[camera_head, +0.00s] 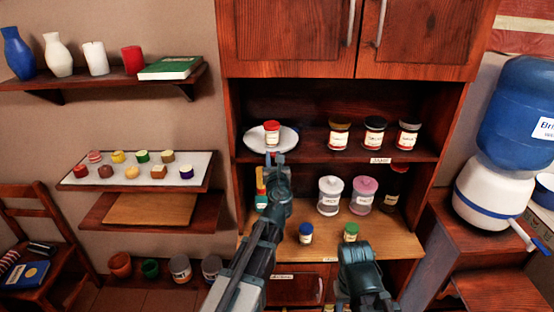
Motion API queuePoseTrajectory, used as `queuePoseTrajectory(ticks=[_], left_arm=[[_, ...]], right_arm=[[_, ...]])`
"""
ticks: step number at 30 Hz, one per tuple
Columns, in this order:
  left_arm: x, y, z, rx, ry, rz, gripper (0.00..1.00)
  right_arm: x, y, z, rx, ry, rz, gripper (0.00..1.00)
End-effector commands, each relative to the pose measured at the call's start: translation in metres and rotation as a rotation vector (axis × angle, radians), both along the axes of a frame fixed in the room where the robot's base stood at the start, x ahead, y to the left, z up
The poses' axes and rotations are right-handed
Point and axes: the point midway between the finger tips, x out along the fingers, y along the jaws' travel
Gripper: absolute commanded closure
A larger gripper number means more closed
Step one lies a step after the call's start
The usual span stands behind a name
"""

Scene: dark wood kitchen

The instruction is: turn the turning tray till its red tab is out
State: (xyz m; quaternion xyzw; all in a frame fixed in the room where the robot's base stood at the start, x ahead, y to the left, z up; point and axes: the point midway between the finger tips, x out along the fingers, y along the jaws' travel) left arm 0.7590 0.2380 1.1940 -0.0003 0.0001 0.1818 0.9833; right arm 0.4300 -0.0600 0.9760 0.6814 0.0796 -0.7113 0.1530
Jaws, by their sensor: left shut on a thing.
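The turning tray (289,142) is a round pale disc on the upper shelf of the cabinet, at its left end. A small jar with a red lid (272,133) stands on it. My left gripper (274,159) reaches up to the tray's front edge and is shut on it there. I cannot make out the red tab; the gripper covers that part of the rim. My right gripper (359,254) is low in front of the lower counter, apart from the tray; its fingers are not clear.
Several dark-lidded jars (374,134) stand on the same shelf to the right. Below are a white canister (330,195), a pink canister (364,194), a dark bottle (395,188) and small blue-lidded (306,233) and green-lidded jars (351,232). The shelf between tray and jars is clear.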

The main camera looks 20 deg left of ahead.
Motion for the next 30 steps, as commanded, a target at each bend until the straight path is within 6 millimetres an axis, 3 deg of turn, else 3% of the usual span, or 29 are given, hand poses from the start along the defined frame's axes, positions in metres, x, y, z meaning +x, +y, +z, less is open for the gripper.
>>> queuePoseTrajectory(ticks=[27,28,30], left_arm=[[-0.0031,0.0106,-0.0001,0.001,0.0,-0.086,1.0],[-0.0031,0.0106,-0.0001,0.001,0.0,-0.086,0.71],[-0.0031,0.0105,-0.0001,0.001,0.0,-0.086,0.58]], right_arm=[[0.0,0.0,-0.0001,0.0,0.0,0.0,0.5],[0.0,0.0,-0.0001,0.0,0.0,0.0,0.5],[0.0,0.0,-0.0001,0.0,0.0,0.0,0.5]])
